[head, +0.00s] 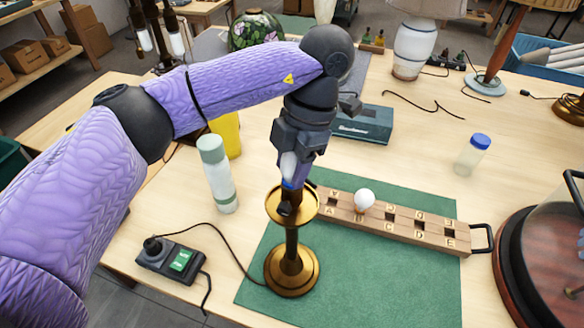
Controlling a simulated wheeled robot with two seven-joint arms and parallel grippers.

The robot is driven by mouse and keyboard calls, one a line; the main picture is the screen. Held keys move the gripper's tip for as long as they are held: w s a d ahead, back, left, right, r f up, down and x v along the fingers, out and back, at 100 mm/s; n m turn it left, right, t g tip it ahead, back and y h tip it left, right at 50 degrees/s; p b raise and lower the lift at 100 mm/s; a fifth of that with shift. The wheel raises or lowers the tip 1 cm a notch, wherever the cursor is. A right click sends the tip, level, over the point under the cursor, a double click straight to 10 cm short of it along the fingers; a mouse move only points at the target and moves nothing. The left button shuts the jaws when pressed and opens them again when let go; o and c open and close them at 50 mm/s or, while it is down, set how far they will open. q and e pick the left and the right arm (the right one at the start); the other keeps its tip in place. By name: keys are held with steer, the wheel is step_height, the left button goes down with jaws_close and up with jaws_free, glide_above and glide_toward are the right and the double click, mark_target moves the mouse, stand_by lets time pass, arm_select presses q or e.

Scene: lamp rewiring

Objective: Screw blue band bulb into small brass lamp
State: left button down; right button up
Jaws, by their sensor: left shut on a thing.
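The small brass lamp (291,255) stands upright on the green mat (380,285), with a round base and a dish-like top. My left gripper (291,182) points down over the lamp's top and is shut. A blue band (294,184) shows between its fingertips, just above the dark part at the lamp's centre. This is the blue band bulb, mostly hidden by the fingers. I cannot tell whether it touches the socket or how deep it sits. My right gripper is out of view.
A wooden lettered rack (430,233) lies behind the lamp, holding a white bulb (364,199). A switch box (170,260) with a cord and a pale green bottle (217,175) stand left. A blue-capped jar (472,155) stands right. The mat's front right is clear.

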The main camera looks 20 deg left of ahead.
arm_select(q)
steer(key=shift+f+m, duration=0.1)
steer(key=shift+m, duration=0.6)
steer(key=shift+t, duration=0.3)
steer(key=m+b, duration=0.1)
steer(key=m, duration=0.1)
steer(key=m+b, duration=0.1)
steer(key=m+t+y+b, duration=0.1)
steer(key=m, duration=0.1)
steer(key=shift+w+f+m, duration=0.1)
steer(key=shift+f+m, duration=0.2)
steer(key=shift+r+m+t+b, duration=0.1)
steer(key=shift+m+t+b, duration=0.2)
steer(key=shift+m, duration=0.6)
steer(key=shift+r+m, duration=0.15)
steer(key=shift+m, duration=0.15)
steer(key=shift+r, duration=0.1)
